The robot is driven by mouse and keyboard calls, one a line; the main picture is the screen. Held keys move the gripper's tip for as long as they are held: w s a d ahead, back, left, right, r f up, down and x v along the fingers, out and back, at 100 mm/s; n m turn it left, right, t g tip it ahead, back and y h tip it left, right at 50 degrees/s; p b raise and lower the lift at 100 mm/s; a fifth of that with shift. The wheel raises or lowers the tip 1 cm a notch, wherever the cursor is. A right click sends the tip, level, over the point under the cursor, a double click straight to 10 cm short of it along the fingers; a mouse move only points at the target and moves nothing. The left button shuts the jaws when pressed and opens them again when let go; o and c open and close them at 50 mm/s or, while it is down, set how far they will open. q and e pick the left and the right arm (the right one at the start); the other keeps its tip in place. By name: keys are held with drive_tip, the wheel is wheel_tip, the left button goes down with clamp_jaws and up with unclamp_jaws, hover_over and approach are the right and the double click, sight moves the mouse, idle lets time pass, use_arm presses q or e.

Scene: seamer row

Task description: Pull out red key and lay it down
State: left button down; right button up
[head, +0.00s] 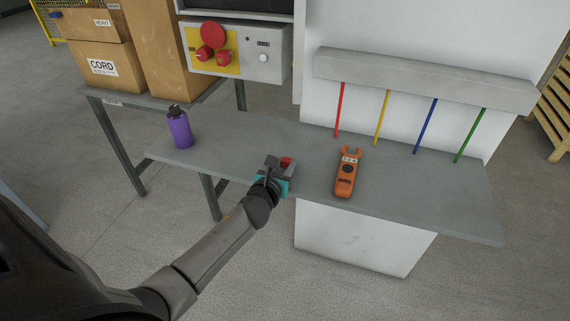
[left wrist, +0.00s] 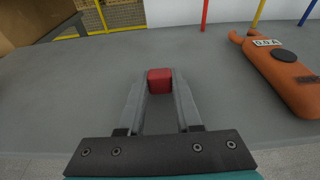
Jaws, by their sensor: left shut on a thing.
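The red key (head: 287,162) shows as a small red block at the tips of my left gripper (head: 281,163). In the left wrist view the red key (left wrist: 160,80) sits between the two grey fingers of my left gripper (left wrist: 160,88), which is shut on it. The gripper is low over the grey bench (head: 230,138), left of the orange meter. I cannot tell whether the key touches the bench top. Part of the key is hidden by the fingers. My right gripper is not in view.
A control panel (head: 275,66) with red knobs stands behind. An orange clamp meter (head: 345,180) lies right of the gripper, and a purple bottle (head: 180,130) stands left. Red, yellow, blue and green rods hang from a grey bar (head: 420,80). The bench between bottle and gripper is clear.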

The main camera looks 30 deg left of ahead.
use_arm(q)
drive_tip(key=c, duration=0.5)
unclamp_jaws()
drive_tip(key=shift+s+d+r, duration=0.1)
drive_tip(key=shift+s+d, duration=0.05)
drive_tip(key=shift+s, duration=0.35)
drive_tip(key=p+v, duration=0.2)
drive_tip(key=v, duration=1.2)
drive_tip(key=shift+s+r+p, duration=0.1)
drive_tip(key=shift+r+p, duration=0.05)
drive_tip(key=shift+p, duration=0.25)
